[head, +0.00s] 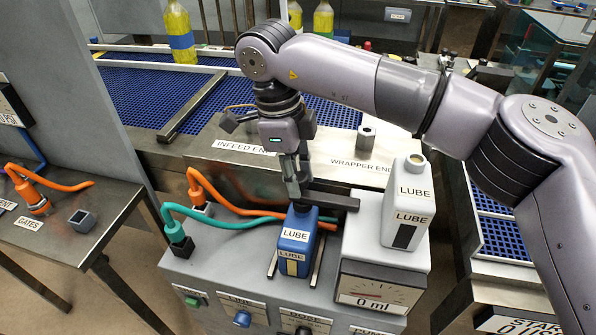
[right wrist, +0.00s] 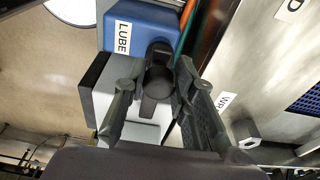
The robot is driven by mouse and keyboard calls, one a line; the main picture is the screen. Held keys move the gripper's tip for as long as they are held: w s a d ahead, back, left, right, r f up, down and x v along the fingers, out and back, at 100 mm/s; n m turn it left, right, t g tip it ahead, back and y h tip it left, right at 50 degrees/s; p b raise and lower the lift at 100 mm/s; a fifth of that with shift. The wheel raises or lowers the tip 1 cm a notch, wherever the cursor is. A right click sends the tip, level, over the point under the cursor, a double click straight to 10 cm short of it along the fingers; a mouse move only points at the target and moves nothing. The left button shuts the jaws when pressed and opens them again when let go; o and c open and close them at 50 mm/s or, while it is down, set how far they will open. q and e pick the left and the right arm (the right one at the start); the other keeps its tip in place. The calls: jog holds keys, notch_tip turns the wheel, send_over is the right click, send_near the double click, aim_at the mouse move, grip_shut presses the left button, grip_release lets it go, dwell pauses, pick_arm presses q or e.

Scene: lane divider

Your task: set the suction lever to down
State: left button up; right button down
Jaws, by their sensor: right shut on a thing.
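My right gripper (head: 297,190) points down just above and behind the blue bottle labelled LUBE (head: 296,236), on the grey machine. In the right wrist view, my right gripper (right wrist: 160,100) has its fingers on both sides of a black lever-like part (right wrist: 155,85) with a rounded end. It is probably the suction lever, but no label on it is readable. The blue bottle (right wrist: 140,28) is close beyond it. In the head view the fingertips hide most of the held part. A dark bar (head: 335,201) extends right from beside the fingers. My left gripper is not in view.
A white LUBE bottle (head: 409,205) stands on the dial scale (head: 380,290), right of the gripper. Orange and teal hoses (head: 225,212) run behind the blue bottle. A hex nut (head: 366,137) sits on the steel plate behind. A blue grid conveyor (head: 150,95) lies at the back.

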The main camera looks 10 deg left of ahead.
jog(key=shift+s+a+f, duration=0.25)
jog(key=shift+f, duration=0.05)
jog(key=c, duration=1.7)
grip_release()
jog(key=shift+o, duration=1.4)
jog(key=shift+w+a, duration=0.2)
jog(key=shift+a, duration=0.15)
jog(key=shift+o, duration=0.5)
jog(key=shift+d+r, duration=0.1)
jog(key=shift+d, duration=0.25)
notch_tip(320, 180, up, 12)
jog(key=a, duration=0.2)
